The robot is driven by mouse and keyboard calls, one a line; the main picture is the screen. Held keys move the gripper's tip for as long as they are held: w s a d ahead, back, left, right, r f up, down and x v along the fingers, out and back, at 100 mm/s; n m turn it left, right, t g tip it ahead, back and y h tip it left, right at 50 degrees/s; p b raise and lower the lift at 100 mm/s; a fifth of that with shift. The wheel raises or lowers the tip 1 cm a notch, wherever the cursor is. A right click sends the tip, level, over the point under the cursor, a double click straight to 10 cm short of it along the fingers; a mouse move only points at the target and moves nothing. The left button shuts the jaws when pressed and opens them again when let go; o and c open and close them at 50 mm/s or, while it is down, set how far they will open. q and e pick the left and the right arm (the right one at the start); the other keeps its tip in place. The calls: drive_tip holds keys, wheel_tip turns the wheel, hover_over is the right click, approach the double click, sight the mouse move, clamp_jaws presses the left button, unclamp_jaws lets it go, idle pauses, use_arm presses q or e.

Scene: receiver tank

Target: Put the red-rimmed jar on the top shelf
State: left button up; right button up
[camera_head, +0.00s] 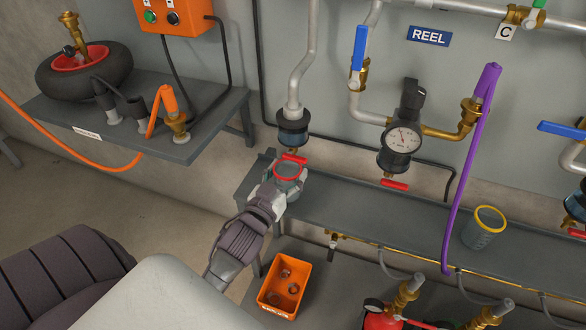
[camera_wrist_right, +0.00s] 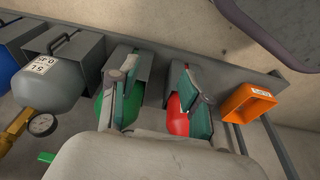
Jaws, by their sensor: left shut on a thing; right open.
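The red-rimmed jar (camera_head: 289,172) is in the head view, upright at the left end of the upper shelf (camera_head: 350,210) under the gauges. Its rim lies just below a dark filter bowl with a red tap. My left gripper (camera_head: 284,184) is shut on the jar from the front; the fingers hide much of its body. I cannot tell whether the jar's base touches the shelf. My right gripper (camera_wrist_right: 158,78) is open in the right wrist view, with nothing between its fingers. Green and red cylinders show beyond them.
A yellow-rimmed jar (camera_head: 484,228) stands further right on the upper shelf. An orange bin (camera_head: 285,284) with small parts sits lower down. A separate shelf (camera_head: 205,143) with a wheel and orange hose is at left. A purple hose (camera_head: 463,180) hangs across the upper shelf.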

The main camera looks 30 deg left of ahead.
sight(293, 169)
use_arm(q)
drive_tip(key=w, duration=0.3)
drive_tip(key=shift+a+r, duration=0.1)
drive_tip(key=shift+a, duration=0.1)
drive_tip(key=shift+w+f+b, duration=0.15)
drive_tip(key=shift+f+b, duration=0.3)
drive_tip(key=shift+f, duration=0.45)
drive_tip(key=shift+r, duration=0.1)
use_arm(e)
drive_tip(key=r, duration=0.3)
drive_tip(key=shift+w+r, duration=0.2)
drive_tip(key=shift+w, duration=0.05)
use_arm(q)
drive_tip(key=shift+f, duration=0.2)
use_arm(e)
drive_tip(key=shift+r, duration=0.1)
use_arm(q)
drive_tip(key=o, duration=1.1)
drive_tip(key=shift+o, duration=0.2)
drive_tip(key=shift+r, duration=0.1)
